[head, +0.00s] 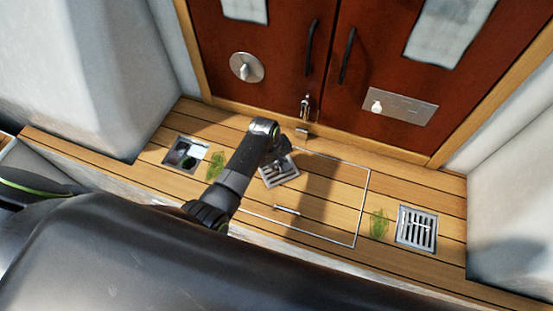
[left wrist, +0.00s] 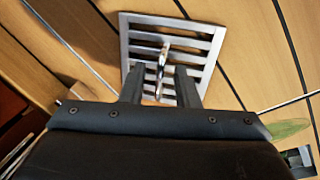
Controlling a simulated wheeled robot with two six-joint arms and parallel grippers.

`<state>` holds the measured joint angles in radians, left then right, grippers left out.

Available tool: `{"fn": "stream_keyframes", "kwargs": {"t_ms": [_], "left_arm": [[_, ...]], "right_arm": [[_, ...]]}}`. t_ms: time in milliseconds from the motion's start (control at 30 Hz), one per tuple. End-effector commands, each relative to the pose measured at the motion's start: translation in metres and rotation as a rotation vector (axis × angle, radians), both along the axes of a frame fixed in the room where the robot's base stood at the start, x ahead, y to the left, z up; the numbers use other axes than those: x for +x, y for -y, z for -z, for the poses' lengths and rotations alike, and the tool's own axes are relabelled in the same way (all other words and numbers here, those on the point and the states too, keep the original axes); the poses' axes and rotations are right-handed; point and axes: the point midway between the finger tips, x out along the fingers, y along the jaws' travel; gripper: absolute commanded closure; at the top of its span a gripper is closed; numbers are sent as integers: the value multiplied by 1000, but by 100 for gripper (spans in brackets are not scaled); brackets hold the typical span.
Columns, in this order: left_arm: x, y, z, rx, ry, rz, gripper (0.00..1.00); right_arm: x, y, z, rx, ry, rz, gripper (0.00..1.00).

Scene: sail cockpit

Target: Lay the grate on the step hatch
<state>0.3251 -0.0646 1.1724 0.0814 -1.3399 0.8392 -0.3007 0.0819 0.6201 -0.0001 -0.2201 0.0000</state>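The square metal grate (head: 284,178) with slots lies flat, as far as I can tell, on the wooden step hatch (head: 330,205), near its left rear corner. The hatch is a pale-outlined panel with a small metal handle (head: 287,210). My left gripper (head: 276,158) reaches down over the grate. In the left wrist view, my left gripper (left wrist: 160,75) has its fingers apart, with gaps on both sides of an upright metal tab on the grate (left wrist: 207,48). The fingers partly cover the grate's near side. My right gripper is not in view.
An open square drain hole (head: 186,153) is to the left, with a green leaf patch (head: 215,165) beside it. A second grate (head: 417,229) sits at the right, near another green patch (head: 379,224). Red-brown doors (head: 270,45) stand behind. White walls flank the step.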

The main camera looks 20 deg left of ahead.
Motion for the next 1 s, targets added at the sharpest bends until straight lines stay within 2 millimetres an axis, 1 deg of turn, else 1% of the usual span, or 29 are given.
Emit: {"fn": "stream_keyframes", "kwargs": {"t_ms": [133, 233, 500, 700, 833, 1000], "left_arm": [[0, -1, -10, 0, 1, 0, 72], [-2, -3, -23, -1, 2, 0, 72], [-8, -10, -74, 0, 4, -1, 72], [-13, -15, -105, 1, 2, 0, 72], [-15, -16, -116, 1, 1, -1, 72], [-16, -17, -121, 0, 0, 0, 72]], "right_arm": [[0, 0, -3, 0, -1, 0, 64], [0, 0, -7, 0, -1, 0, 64], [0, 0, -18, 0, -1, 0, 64], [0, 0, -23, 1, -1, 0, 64], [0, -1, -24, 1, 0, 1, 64], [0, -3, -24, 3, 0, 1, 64]]}}
